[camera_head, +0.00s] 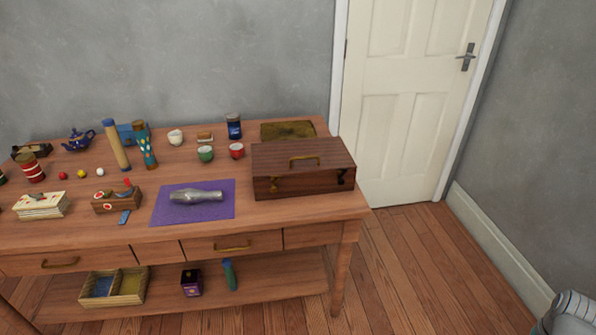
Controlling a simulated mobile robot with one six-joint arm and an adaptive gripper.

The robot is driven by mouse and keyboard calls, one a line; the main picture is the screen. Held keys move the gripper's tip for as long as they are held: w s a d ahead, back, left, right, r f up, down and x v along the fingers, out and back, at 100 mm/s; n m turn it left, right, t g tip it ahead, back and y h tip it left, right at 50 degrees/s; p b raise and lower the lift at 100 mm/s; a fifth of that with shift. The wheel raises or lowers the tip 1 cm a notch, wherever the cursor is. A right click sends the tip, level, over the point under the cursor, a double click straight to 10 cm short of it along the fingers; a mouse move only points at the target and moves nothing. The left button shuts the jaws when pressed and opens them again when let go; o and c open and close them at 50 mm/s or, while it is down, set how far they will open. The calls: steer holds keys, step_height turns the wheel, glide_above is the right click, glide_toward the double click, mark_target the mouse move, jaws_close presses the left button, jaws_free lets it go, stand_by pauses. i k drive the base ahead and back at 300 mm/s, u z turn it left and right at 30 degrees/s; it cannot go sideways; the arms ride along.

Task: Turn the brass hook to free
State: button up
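A dark wooden box (310,186) with a closed lid stands at the right end of the wooden table. A brass handle (304,160) is on its lid. On its front, near the left end, is a small brass fitting (274,184) that looks like the hook; its exact turn is too small to tell. A second, darker fitting (343,178) is near the right end of the front. My gripper is not in view. A grey part of my arm shows at the bottom right corner, well away from the box.
A purple mat (223,208) with a silvery vase-like object (196,196) lies left of the box. Cups, a dark blue jar (233,126) and a flat brownish-gold panel (287,130) are behind. A white door (410,100) is behind right. Open floor (430,270) lies right of the table.

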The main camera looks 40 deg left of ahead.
mark_target(273, 189)
steer(key=u, duration=0.05)
steer(key=k, duration=1.4)
steer(key=u, duration=1.2)
steer(key=i, duration=1)
